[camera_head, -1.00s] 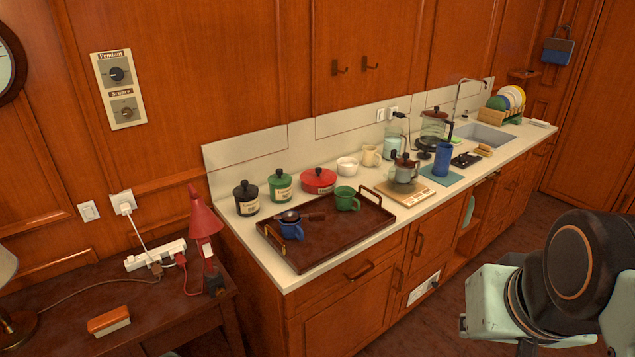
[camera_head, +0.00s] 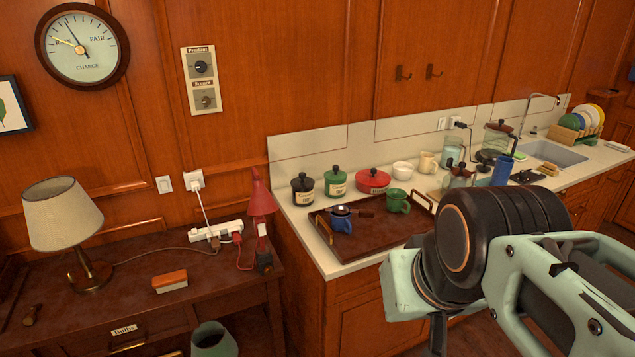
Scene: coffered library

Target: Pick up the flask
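No thing is clearly marked as a flask. A tall blue cylinder (camera_head: 503,171) that could be it stands on the counter, behind my arm and left of the sink; its lower part is partly hidden. My pale green and black arm (camera_head: 500,250) crosses the lower right of the view, in front of the counter. My gripper's fingers do not show, so its state and anything in it are hidden.
A brown tray (camera_head: 375,243) with a blue cup (camera_head: 341,225) and green mug (camera_head: 399,201) lies on the near counter. Canisters, a red pot (camera_head: 373,182) and glass jugs stand behind. A desk with a lamp (camera_head: 62,215) is at left.

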